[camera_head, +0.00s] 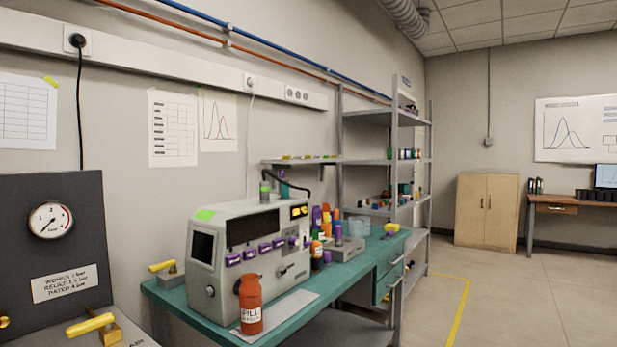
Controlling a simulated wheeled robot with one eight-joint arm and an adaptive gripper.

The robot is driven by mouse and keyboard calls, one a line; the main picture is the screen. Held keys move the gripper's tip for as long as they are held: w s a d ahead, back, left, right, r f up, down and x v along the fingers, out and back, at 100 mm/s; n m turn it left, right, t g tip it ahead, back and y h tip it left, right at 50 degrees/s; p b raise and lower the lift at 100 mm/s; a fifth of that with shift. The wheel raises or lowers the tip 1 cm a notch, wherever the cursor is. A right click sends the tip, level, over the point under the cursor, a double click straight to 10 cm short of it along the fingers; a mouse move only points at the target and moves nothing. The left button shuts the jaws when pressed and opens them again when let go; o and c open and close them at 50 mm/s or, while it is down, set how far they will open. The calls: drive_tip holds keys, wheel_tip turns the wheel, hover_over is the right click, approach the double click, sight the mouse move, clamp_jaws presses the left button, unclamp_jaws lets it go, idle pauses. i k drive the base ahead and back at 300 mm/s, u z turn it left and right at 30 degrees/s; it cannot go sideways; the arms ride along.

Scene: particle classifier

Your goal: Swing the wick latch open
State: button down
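A grey classifier machine (222,279) stands on the teal bench (178,304). Its front has a dark display, a row of purple parts (249,253), a round knob near the lower left and a small lever-like part (287,270) at the lower right. I cannot tell which of these parts, if any, is the wick latch, or whether it is open. A red bottle (250,312) with a label reading FILL stands before the machine and hides part of its front. My gripper is not in view.
A dark gauge panel (85,200) and a yellow-handled valve (92,325) are close at left. Coloured bottles (317,240) crowd the bench right of the machine. Shelving (371,162) stands behind. The floor (530,290) at right is clear, with a yellow line.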

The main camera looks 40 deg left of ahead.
sight(282, 175)
drive_tip(key=z, duration=0.05)
drive_tip(key=k, duration=0.7)
drive_tip(key=u, duration=1.55)
drive_tip(key=i, duration=1)
drive_tip(key=u, duration=0.05)
